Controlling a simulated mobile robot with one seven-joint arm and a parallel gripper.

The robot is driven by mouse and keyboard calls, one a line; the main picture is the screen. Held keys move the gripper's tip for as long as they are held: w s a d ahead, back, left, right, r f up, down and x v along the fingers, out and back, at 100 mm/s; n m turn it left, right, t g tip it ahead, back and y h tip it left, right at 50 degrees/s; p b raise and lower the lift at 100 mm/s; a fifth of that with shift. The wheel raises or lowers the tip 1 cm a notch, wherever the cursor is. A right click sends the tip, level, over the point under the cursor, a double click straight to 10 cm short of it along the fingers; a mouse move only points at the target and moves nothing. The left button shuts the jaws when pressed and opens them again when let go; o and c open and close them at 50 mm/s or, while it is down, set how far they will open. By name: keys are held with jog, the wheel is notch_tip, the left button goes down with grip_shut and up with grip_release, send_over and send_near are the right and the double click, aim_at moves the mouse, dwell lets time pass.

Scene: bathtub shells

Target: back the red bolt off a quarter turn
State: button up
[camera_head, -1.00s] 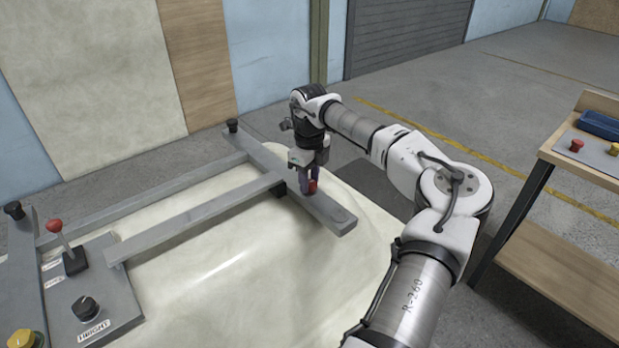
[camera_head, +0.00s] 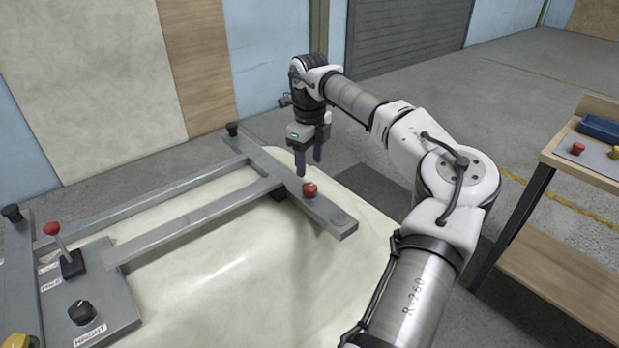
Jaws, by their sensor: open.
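The red bolt (camera_head: 309,190) sits on the grey cross bar (camera_head: 330,216) of the frame over the cream tub shell (camera_head: 215,255). My gripper (camera_head: 309,170) points down just above and behind the bolt. Its two dark fingers are apart, with nothing between them. The bolt's whole red head shows clear of the fingers. I cannot tell its turn angle from a mark.
A red-knobbed lever (camera_head: 60,243) and a black knob (camera_head: 82,311) stand on the grey panel at left. Black knobs cap the frame's far corners. A wooden bench (camera_head: 570,165) with a blue tray (camera_head: 603,129) stands at right.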

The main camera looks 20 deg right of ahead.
notch_tip(320, 180, up, 7)
dwell(0.3)
